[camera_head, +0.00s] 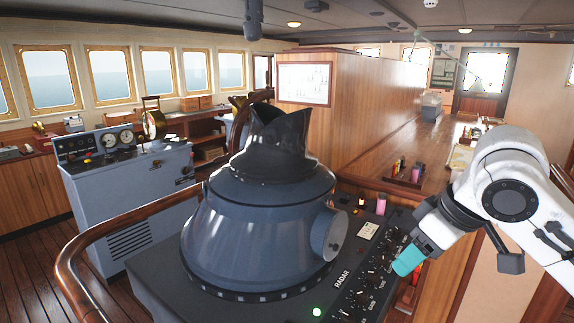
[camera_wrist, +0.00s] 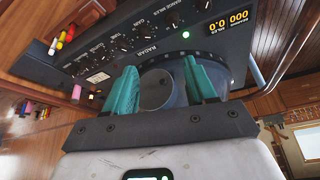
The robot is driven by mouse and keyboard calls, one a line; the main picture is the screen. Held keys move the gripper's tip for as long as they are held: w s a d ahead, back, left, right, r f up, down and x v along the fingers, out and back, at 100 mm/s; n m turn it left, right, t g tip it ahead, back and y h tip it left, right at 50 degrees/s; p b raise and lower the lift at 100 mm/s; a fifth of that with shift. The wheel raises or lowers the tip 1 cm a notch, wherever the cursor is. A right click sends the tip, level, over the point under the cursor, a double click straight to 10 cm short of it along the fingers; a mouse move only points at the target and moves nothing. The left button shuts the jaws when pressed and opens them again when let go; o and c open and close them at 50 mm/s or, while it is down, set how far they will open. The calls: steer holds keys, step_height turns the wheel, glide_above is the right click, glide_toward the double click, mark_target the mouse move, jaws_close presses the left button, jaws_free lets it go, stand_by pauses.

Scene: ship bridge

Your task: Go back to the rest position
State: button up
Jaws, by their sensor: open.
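My gripper (camera_head: 409,260) has teal fingers and hangs in the air at the right of the head view, by the right side of the radar console (camera_head: 352,285). In the wrist view my gripper (camera_wrist: 160,66) shows its two fingers apart with nothing between them. Behind the fingers is the round knob on the side of the grey-blue radar housing (camera_wrist: 160,88); how far off it is, I cannot tell. My white arm comes in from the right edge of the head view.
The radar housing (camera_head: 262,225) with its black hood stands in front of me. A wooden handrail (camera_head: 75,265) curves round at left. A grey engine console (camera_head: 130,195) stands farther left. Behind my gripper is a wooden counter (camera_head: 400,150) with markers (camera_head: 416,172).

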steer(key=a+f+m+t+y, duration=0.1)
steer(key=a+f+t+y, duration=0.3)
steer(key=a, duration=0.4)
steer(key=s+d+f+m+h, duration=0.1)
steer(key=s+f+m, duration=0.35)
steer(key=f, duration=0.75)
steer(key=s+d+f+m+g+h, duration=0.1)
steer(key=s+d+f+h, duration=0.2)
steer(key=s+d+f, duration=0.35)
steer(key=s+d+f+m+g+h, duration=0.1)
steer(key=s+d+f+g+h, duration=0.2)
steer(key=s+f, duration=0.7)
steer(key=s+d+f+g+b, duration=0.2)
steer(key=s+d+f+b, duration=0.1)
steer(key=s+f+b, duration=0.7)
steer(key=s+f, duration=0.3)
steer(key=f, duration=0.1)
steer(key=shift+s+d+g, duration=0.15)
steer(key=shift+g, duration=0.25)
